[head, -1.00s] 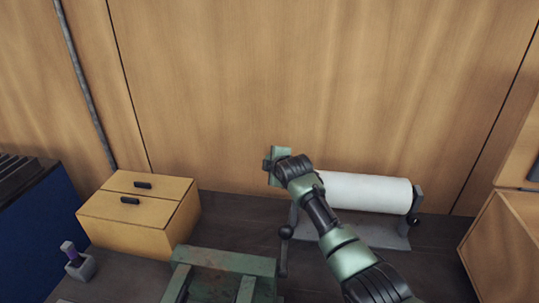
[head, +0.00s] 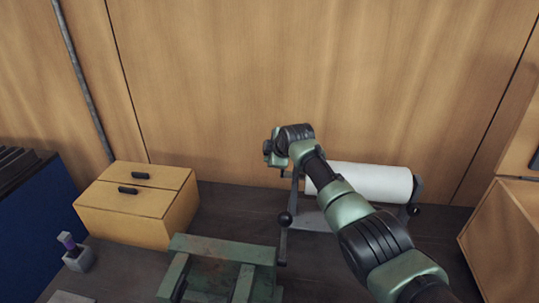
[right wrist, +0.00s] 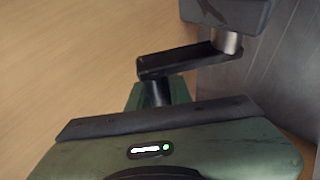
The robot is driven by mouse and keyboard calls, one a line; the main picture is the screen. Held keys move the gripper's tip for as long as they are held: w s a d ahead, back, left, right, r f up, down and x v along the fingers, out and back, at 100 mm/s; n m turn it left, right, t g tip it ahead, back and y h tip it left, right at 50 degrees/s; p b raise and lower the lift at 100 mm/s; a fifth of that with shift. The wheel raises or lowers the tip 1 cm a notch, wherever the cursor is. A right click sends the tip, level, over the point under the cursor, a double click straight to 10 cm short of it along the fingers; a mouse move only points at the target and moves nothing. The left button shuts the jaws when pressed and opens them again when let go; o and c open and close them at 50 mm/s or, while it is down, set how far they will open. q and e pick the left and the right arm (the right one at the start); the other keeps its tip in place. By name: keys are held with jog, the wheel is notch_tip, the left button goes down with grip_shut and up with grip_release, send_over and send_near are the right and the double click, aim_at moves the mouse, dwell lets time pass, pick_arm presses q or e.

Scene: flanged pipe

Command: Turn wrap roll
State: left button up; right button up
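The white wrap roll (head: 372,183) lies level on a grey stand (head: 310,220) on the bench. My right arm crosses in front of its left end. My right gripper (head: 272,150) is at the upper left of the roll. In the right wrist view a dark crank arm (right wrist: 185,61) joins a metal shaft, which runs into a grey block (right wrist: 225,12). A short dark handle (right wrist: 157,93) on the crank goes down between the close-set green fingers, which appear shut on it. The fingertips are largely hidden. My left gripper is not in view.
A yellow drawer box (head: 140,205) stands at the left, with a small grey holder (head: 79,260) near it. A green metal frame (head: 222,250) is at the front middle. An open wooden box (head: 510,245) is at the right. A wooden wall (head: 320,70) stands behind.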

jog(key=o, duration=0.4)
jog(key=shift+s+f, duration=0.1)
jog(key=shift+f, duration=0.25)
jog(key=shift+r, duration=0.1)
jog(key=shift+r, duration=0.1)
jog(key=v, duration=0.7)
jog(key=shift+s+r+b, duration=0.15)
jog(key=shift+r+b, duration=0.05)
jog(key=shift+b, duration=0.1)
jog(key=shift+d, duration=0.15)
